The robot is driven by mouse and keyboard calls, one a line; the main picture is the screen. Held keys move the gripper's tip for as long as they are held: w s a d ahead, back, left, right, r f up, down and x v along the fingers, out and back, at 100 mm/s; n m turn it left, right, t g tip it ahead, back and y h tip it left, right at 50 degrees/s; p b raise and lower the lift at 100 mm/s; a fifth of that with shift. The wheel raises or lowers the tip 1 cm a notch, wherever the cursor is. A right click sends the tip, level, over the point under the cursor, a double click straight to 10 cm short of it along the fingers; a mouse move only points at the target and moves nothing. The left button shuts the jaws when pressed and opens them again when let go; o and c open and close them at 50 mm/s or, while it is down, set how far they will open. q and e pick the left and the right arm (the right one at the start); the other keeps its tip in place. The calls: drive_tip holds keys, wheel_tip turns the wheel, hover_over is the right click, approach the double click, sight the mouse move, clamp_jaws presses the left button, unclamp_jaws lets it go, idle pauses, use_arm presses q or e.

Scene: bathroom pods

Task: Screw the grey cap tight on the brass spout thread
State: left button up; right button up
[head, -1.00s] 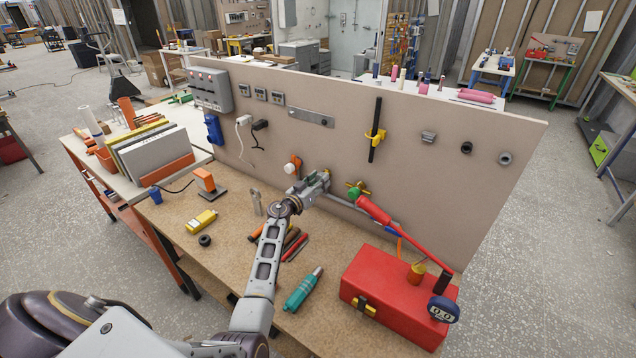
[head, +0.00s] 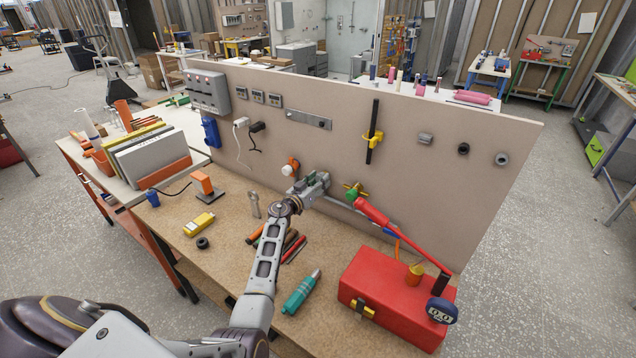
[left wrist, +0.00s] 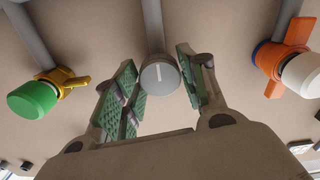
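The grey cap (left wrist: 160,76), round with a white line on its face, sits at the end of a grey pipe (left wrist: 153,25) in the left wrist view. My left gripper (left wrist: 160,82) is open, with one green-padded finger on each side of the cap. In the head view my left gripper (head: 318,182) is at the panel, and hides the cap. No brass spout thread shows at the cap; I cannot tell how far the cap is screwed on. My right gripper is out of view.
A green-capped brass valve (left wrist: 45,92) and a white-capped orange valve (left wrist: 285,65) flank my gripper.

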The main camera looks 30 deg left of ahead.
use_arm(q)
drive_tip(key=o, duration=0.3)
drive_tip(key=s+a, duration=0.1)
drive_tip(key=s, duration=1.1)
drive_tip(key=shift+a, duration=0.35)
idle(0.4)
drive_tip(key=shift+w, duration=0.1)
idle(0.5)
drive_tip(key=shift+o, duration=0.2)
drive_tip(key=shift+r, duration=0.1)
